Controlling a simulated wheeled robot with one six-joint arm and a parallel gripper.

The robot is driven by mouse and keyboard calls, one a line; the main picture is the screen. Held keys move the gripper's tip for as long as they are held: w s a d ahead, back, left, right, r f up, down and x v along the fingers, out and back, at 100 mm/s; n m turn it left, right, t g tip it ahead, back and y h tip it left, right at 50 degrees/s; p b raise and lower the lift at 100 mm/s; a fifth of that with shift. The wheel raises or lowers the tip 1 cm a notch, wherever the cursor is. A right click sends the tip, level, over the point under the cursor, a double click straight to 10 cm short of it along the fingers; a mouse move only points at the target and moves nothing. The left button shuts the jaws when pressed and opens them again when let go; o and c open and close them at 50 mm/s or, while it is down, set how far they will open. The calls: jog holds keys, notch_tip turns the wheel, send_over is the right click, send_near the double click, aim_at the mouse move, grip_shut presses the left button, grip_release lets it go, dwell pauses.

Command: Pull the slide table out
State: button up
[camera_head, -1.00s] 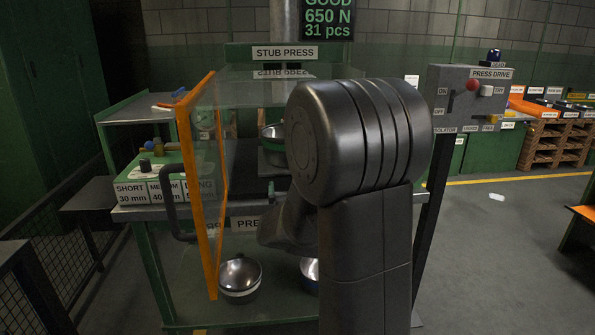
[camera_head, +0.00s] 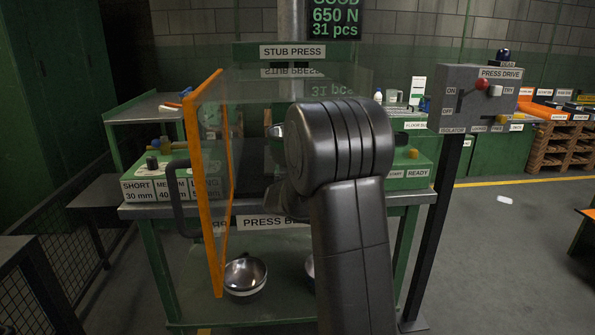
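The stub press (camera_head: 293,51) stands ahead of me on a green bench. Its clear guard door (camera_head: 190,185), with an orange edge, stands open on the left. My dark arm (camera_head: 350,220) reaches up through the middle of the view and covers most of the press opening. I cannot make out the slide table clearly behind the arm. My gripper is hidden behind my own arm, so its fingers and any hold do not show.
A metal bowl (camera_head: 245,273) stands on the lower shelf, with another partly hidden beside it. A box labelled short, medium and long (camera_head: 165,187) sits at the bench's left. The press drive box (camera_head: 480,95) stands on a post at right.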

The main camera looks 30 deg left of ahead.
jog(key=c, duration=0.9)
jog(key=b+v, duration=0.2)
jog(key=v, duration=1.2)
jog(key=shift+d, duration=0.1)
jog(key=shift+c, duration=0.3)
jog(key=o, duration=1.1)
jog(key=p+v, duration=0.2)
jog(key=v, duration=1.2)
jog(key=shift+w, duration=0.1)
